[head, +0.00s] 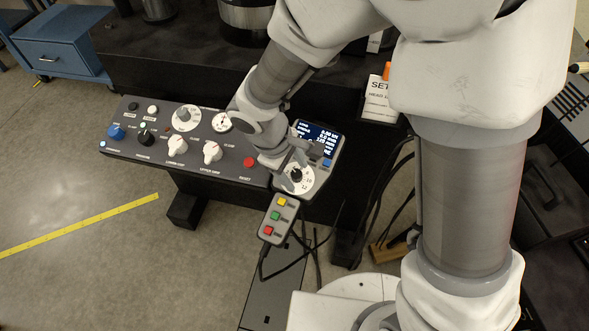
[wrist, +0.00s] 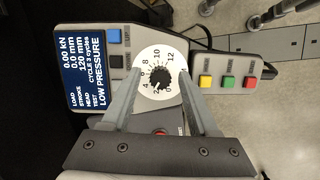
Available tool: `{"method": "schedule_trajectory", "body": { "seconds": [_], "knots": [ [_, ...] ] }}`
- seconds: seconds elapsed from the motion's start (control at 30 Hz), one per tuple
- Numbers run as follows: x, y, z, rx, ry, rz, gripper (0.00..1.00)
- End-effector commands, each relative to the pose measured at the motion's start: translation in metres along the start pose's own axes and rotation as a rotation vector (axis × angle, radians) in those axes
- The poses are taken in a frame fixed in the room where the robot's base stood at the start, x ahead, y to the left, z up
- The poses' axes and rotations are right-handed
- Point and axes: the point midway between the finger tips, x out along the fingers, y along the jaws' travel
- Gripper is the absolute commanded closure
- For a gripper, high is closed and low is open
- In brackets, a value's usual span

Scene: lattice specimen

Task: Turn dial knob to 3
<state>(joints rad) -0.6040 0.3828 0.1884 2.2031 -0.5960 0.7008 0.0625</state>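The dial knob (wrist: 160,79) is black and ribbed. It sits on a round white numbered scale (wrist: 163,58) on the grey display unit. Its pointer appears to face the low numbers, near 2; the exact reading is too small to tell. My gripper (wrist: 163,80) is open, with one finger on each side of the knob. I cannot tell whether the fingers touch it. In the head view my gripper (head: 292,165) is over the scale (head: 304,187) and hides part of it.
A screen (wrist: 83,65) and blue button (wrist: 114,36) are beside the dial. A pendant with yellow, green and red buttons (head: 276,218) is just below the dial in the head view. A control panel (head: 200,165) with several knobs stands left. Black cables hang nearby.

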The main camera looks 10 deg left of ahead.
Motion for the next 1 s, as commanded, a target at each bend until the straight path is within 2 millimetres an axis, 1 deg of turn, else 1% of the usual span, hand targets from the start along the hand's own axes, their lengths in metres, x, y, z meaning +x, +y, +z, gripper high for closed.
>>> {"method": "schedule_trajectory", "body": {
  "seconds": [0.27, 0.37, 0.43, 0.57, 0.8, 1.0],
  "knots": [
    [0.000, 0.000, 0.000, 0.000, -0.001, -0.001, 0.38],
    [-0.006, 0.000, 0.000, 0.001, 0.000, 0.000, 0.38],
    [-0.015, 0.001, 0.000, 0.001, 0.002, 0.000, 0.38],
    [-0.042, 0.001, 0.000, 0.002, 0.003, 0.001, 0.38],
    [-0.102, 0.002, 0.000, 0.001, 0.004, 0.002, 0.38],
    [-0.145, 0.001, 0.000, 0.001, 0.002, 0.001, 0.38]
  ]
}}
